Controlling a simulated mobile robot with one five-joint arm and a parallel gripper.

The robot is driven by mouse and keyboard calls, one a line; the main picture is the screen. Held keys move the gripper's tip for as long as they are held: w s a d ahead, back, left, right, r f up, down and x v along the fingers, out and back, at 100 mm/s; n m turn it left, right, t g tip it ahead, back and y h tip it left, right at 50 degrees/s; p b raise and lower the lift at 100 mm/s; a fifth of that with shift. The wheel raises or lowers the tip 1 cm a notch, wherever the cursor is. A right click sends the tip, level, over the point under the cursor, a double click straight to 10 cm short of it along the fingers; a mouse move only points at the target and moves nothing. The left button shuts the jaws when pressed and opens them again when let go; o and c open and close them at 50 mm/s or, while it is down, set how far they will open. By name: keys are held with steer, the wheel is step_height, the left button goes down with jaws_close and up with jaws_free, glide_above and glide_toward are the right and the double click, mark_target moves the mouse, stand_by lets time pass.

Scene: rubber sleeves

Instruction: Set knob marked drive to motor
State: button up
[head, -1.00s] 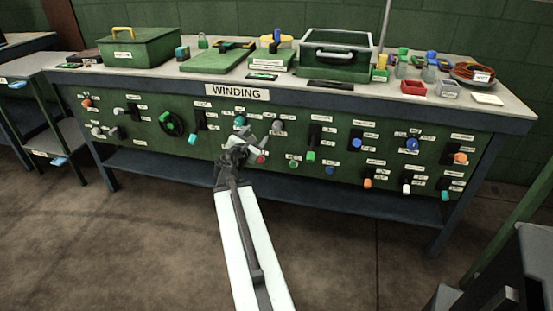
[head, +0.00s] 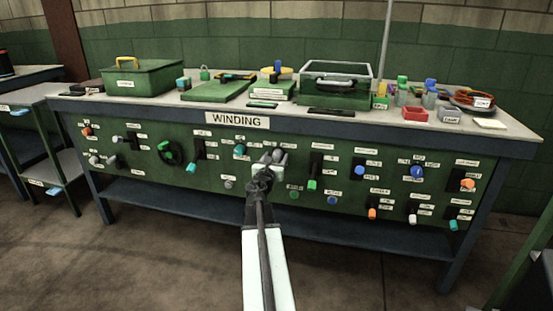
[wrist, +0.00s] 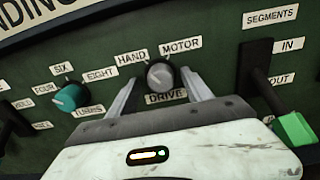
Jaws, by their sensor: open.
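The drive knob (wrist: 160,75) is a round grey knob on the green panel, above its DRIVE label (wrist: 166,97). The HAND label (wrist: 131,58) is to its upper left and the MOTOR label (wrist: 181,46) to its upper right. I cannot make out clearly which label its mark points to. My gripper (wrist: 160,88) is open, with one finger on each side of the knob; I cannot tell whether they touch it. In the head view my gripper (head: 272,160) is at the middle of the panel and partly covers the knob.
In the wrist view a teal knob (wrist: 71,97) with number labels is to the left. A black lever with a green end (wrist: 294,128), labelled SEGMENTS, IN and OUT, is to the right. The WINDING sign (head: 237,120) is above. Boxes and trays stand on the bench top.

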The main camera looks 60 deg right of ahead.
steer(key=c, duration=1.2)
steer(key=shift+w+d, duration=0.15)
steer(key=shift+w, duration=0.05)
jaws_close()
steer(key=shift+s, duration=0.1)
steer(key=shift+m, duration=0.3)
steer(key=m, duration=0.9)
steer(key=shift+m, duration=2.1)
